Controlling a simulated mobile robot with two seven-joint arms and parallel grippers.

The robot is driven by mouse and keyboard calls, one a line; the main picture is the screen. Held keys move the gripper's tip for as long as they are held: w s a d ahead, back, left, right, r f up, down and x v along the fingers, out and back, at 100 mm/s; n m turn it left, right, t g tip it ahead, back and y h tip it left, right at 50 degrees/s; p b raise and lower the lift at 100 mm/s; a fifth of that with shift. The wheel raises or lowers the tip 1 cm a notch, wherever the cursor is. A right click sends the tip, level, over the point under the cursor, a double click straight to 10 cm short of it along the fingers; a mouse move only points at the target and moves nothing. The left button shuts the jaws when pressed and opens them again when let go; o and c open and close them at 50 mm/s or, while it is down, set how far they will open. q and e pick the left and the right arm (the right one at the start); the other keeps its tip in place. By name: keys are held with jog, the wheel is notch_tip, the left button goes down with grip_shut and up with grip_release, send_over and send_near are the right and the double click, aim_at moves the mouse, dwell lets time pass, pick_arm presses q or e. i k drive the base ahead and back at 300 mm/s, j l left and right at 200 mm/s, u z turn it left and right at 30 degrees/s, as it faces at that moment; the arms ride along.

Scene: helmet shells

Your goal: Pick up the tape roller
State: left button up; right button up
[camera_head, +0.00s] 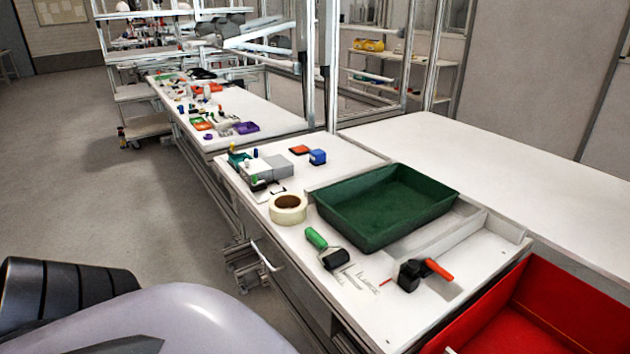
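A hand tool with a green handle and a dark roller-like head (325,247) lies on the near white workbench (375,310), left of its front corner. A second hand tool, black with an orange-red handle (420,272), lies to its right on the same bench. A roll of cream tape (288,208) lies flat behind the green-handled tool. I cannot tell for sure which of the two hand tools is the tape roller. Neither of my grippers is in view, and nothing touches these objects.
An empty-looking dark green tray (384,207) sits behind the tools. A red bin (540,310) stands at the bench's right end. The grey floor (90,170) left of the benches is clear.

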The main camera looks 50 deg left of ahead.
aim_at(337, 259)
jog(key=j, duration=1.25)
